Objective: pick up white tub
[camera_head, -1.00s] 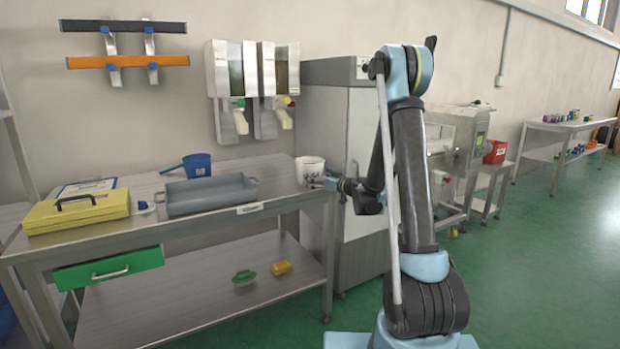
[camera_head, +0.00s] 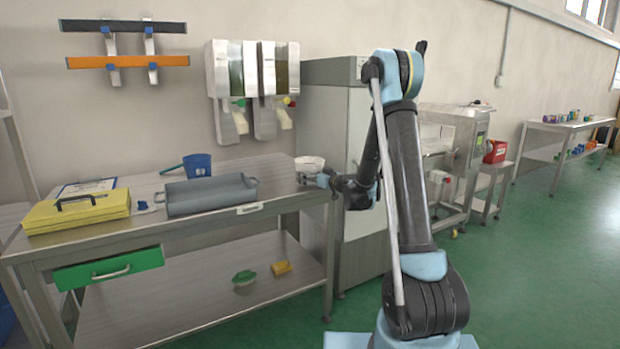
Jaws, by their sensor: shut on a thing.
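The white tub (camera_head: 310,163) is upright at the right end of the steel workbench (camera_head: 215,222). My gripper (camera_head: 306,178) is at the tub's near side and is shut on it. The gripper hides the tub's lower part, so I cannot tell whether its base touches the bench top. The finger contact is too small to make out.
A grey tray (camera_head: 207,193), a blue pot with a handle (camera_head: 197,165) and a yellow case (camera_head: 78,212) stand left of the tub. Soap dispensers (camera_head: 252,80) hang on the wall above. A tall steel cabinet (camera_head: 358,240) stands close on the right.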

